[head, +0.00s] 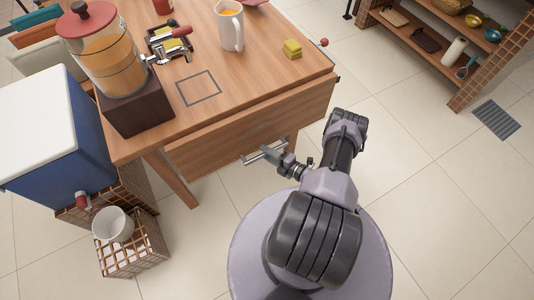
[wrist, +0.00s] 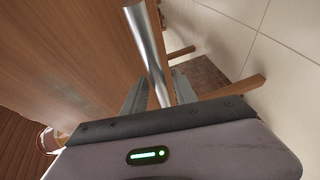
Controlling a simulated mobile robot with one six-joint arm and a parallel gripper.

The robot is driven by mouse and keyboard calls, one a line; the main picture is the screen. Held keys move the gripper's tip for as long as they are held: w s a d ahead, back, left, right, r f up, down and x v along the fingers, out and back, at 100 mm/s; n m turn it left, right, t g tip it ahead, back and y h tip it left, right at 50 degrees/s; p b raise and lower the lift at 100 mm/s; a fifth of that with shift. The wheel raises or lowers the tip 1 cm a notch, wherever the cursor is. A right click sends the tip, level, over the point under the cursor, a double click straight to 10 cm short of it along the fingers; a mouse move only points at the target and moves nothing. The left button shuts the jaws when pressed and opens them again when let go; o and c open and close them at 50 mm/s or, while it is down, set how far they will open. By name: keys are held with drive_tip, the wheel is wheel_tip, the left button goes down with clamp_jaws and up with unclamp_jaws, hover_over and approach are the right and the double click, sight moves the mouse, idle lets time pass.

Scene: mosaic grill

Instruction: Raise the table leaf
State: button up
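The wooden table leaf (head: 225,138) hangs down along the table's near side, below the tabletop. A silver bar handle (head: 252,158) sticks out from the leaf's lower part. My gripper (head: 270,154) is at this handle, reaching in from the right. In the wrist view, the handle (wrist: 147,45) runs down between the two fingers of my gripper (wrist: 159,88), which are close on either side of it. The gripper looks shut on the bar. The leaf's wood face (wrist: 75,50) fills the left of the wrist view.
A blue cooler (head: 55,140) and a tiled stand with a white bucket (head: 112,225) are at left. The tiled floor (head: 430,190) is clear at right.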

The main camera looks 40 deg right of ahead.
clamp_jaws()
idle(1.2)
